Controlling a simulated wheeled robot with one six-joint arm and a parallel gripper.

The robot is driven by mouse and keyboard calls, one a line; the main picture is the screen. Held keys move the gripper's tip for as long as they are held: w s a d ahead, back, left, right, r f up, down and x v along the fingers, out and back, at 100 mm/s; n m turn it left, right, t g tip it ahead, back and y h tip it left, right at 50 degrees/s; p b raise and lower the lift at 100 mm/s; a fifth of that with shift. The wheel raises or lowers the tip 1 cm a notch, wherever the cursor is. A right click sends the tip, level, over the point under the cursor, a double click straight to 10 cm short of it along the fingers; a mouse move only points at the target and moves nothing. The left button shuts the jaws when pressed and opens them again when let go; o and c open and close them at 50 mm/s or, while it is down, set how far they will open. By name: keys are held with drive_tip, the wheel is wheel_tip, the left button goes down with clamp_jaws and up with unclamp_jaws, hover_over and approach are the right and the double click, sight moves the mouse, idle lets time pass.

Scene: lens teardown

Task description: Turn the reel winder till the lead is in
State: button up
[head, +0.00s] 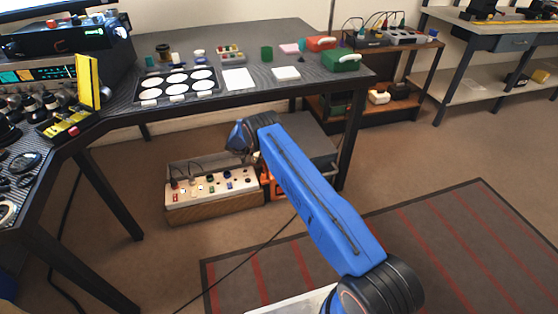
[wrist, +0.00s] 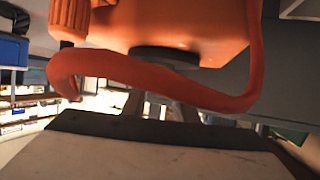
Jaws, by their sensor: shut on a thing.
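The orange cable reel (head: 271,186) is on the floor under the table, mostly hidden behind my blue arm in the head view. In the wrist view its orange body (wrist: 190,28) fills the top, with a dark round part under it, a ribbed orange piece at upper left and a curved orange band across the middle. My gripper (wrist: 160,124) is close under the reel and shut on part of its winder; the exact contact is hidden. In the head view the gripper's fingers are hidden by my wrist. I cannot make out the lead's free end.
A crate (head: 215,205) of small parts stands left of the reel, and a grey box (head: 310,142) is behind it. The table (head: 225,98) overhangs this spot, with a leg to the right. A striped rug (head: 440,240) covers open floor at right. A thin dark cable (head: 255,252) crosses the floor.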

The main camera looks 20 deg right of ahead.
drive_tip(key=shift+g, duration=0.3)
drive_tip(key=o, duration=1.1)
drive_tip(key=shift+d, duration=0.1)
drive_tip(key=shift+c, duration=0.2)
drive_tip(key=shift+r, duration=0.1)
drive_tip(key=v, duration=1.7)
drive_tip(key=shift+r, duration=0.2)
drive_tip(key=shift+s, duration=0.15)
